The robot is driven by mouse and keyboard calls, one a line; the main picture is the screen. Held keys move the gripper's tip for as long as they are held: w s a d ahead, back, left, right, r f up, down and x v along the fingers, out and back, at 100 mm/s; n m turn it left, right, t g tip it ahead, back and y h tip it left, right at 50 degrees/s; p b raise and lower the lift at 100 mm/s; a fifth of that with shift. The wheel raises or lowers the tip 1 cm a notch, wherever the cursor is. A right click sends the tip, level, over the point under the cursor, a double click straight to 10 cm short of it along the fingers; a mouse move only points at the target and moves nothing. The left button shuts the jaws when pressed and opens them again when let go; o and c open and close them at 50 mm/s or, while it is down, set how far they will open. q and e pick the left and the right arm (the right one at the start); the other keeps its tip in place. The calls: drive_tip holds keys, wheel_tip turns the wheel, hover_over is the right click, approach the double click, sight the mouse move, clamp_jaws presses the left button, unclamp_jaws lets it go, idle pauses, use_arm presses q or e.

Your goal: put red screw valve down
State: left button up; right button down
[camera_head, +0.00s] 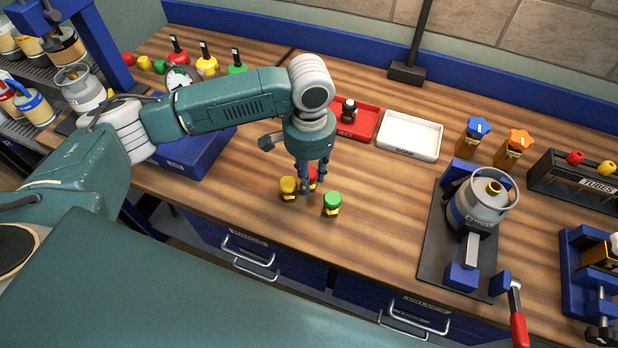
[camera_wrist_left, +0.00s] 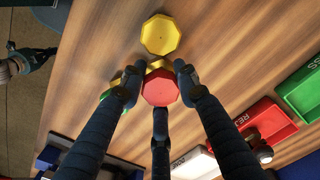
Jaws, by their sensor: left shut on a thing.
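The red screw valve (camera_head: 312,174) is in the fingers of my left gripper (camera_head: 311,182), just above or on the wooden worktop; I cannot tell whether it touches. In the left wrist view its red octagonal cap (camera_wrist_left: 159,87) sits between the three fingers of the gripper (camera_wrist_left: 157,90). A yellow screw valve (camera_head: 288,187) stands close on the left, and its cap shows above the red one in the wrist view (camera_wrist_left: 160,34). A green screw valve (camera_head: 332,202) stands close on the right, mostly hidden behind a finger in the wrist view. My right gripper is not in view.
A red reject tray (camera_head: 367,124) holding a small dark item and a white tray (camera_head: 409,136) lie behind the gripper. A blue scale (camera_head: 196,150) stands at left. A clamp stand with a grey canister (camera_head: 480,203) is at right. The worktop's front middle is clear.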

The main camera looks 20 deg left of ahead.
use_arm(q)
drive_tip(key=shift+f, duration=1.1)
clamp_jaws()
drive_tip(key=o, duration=1.3)
unclamp_jaws()
drive_tip(key=shift+a+f, duration=0.1)
drive_tip(key=shift+f, duration=0.05)
drive_tip(key=shift+c, duration=0.2)
